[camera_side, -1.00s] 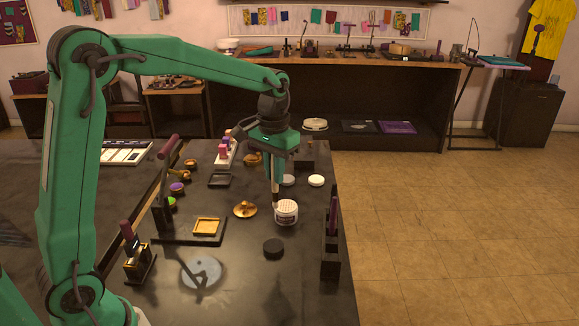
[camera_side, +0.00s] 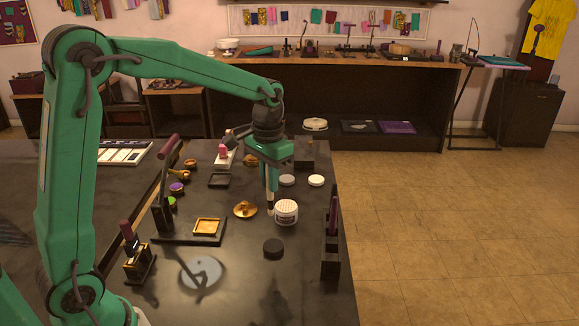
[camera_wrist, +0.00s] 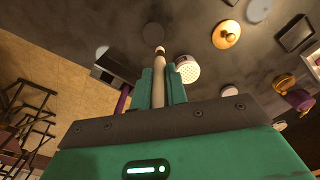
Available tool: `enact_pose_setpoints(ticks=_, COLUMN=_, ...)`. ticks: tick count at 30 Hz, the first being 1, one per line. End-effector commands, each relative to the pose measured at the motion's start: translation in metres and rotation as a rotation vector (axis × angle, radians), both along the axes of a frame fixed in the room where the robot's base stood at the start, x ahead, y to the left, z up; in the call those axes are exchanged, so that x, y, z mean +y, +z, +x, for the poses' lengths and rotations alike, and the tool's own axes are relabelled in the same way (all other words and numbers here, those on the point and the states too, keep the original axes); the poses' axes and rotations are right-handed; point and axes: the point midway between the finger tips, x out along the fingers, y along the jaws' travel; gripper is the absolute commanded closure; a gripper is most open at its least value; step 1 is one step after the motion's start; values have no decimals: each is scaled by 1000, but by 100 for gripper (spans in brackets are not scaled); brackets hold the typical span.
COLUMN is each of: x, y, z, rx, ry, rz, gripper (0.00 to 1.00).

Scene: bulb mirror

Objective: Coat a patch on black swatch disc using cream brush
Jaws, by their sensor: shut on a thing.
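My gripper (camera_side: 270,187) is shut on the cream brush (camera_wrist: 158,68) and points down above the table. In the side view the pale brush tip (camera_side: 270,211) hangs just left of the white jar (camera_side: 286,214); whether they touch cannot be told. The black swatch disc (camera_side: 273,248) lies flat on the table in front of the jar, apart from the brush. In the wrist view the disc (camera_wrist: 153,34) shows dark just beyond the brush tip, and the jar (camera_wrist: 187,69) sits to the right of the brush.
A gold lidded dish (camera_side: 245,209) stands left of the jar. A press with a framed tray (camera_side: 207,227) is farther left. A black rack with purple handles (camera_side: 331,262) stands along the right edge. White and grey discs (camera_side: 316,181) lie behind the jar.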

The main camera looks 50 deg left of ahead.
Motion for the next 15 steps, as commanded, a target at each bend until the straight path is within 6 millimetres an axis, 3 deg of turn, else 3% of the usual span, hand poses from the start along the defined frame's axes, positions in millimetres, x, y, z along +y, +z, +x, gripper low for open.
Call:
enact_pose_setpoints(ticks=5, x=8, y=-4, z=10, rx=0, ry=-1, rz=0, gripper=100)
enact_pose_setpoints(ticks=15, x=8, y=-14, z=10, rx=2, ry=-1, rz=0, gripper=100)
